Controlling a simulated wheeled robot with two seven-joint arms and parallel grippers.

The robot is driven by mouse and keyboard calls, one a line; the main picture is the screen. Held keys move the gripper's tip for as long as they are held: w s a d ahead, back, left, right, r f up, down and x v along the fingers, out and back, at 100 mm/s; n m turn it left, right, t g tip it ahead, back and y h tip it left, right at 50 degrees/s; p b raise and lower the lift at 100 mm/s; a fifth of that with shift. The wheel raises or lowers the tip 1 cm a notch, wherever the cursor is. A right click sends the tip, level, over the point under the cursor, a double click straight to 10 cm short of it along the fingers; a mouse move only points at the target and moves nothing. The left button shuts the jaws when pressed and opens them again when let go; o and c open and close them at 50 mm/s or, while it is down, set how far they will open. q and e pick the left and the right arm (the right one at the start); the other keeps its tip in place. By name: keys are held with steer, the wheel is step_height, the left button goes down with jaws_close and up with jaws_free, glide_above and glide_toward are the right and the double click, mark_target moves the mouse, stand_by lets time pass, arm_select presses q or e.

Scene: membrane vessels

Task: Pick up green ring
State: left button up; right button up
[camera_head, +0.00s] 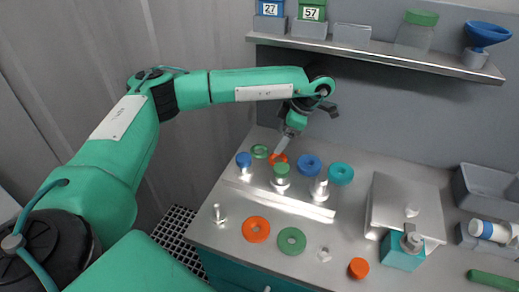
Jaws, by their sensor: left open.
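A smaller green ring (254,152) with a pale centre sits at the back left. My left gripper (282,148) reaches in from the left and points down over the back of the worktop. It is just right of the back green ring, close above an orange ring (278,159). Its jaws are open, and nothing is seen between them. Its narrow fingertips are small here, so contact with the orange ring cannot be told. My right gripper is out of view.
A metal rack (322,213) holds vessels with blue and green tops. Blue (308,161) and teal (341,172) round pieces lie behind it. A boxy device (405,200) and grey bins (481,190) stand right. A shelf (380,56) runs above. The front middle is partly free.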

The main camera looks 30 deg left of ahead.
mark_target(260, 153)
arm_select(q)
steer(key=a, duration=0.1)
steer(key=s+a, duration=0.1)
steer(key=a, duration=0.1)
steer(key=shift+s, duration=0.25)
steer(key=p+x, duration=0.1)
steer(key=x, duration=0.3)
steer(key=shift+a+f, duration=0.1)
steer(key=shift+f, duration=0.4)
steer(key=c, duration=1)
steer(key=shift+c, duration=0.2)
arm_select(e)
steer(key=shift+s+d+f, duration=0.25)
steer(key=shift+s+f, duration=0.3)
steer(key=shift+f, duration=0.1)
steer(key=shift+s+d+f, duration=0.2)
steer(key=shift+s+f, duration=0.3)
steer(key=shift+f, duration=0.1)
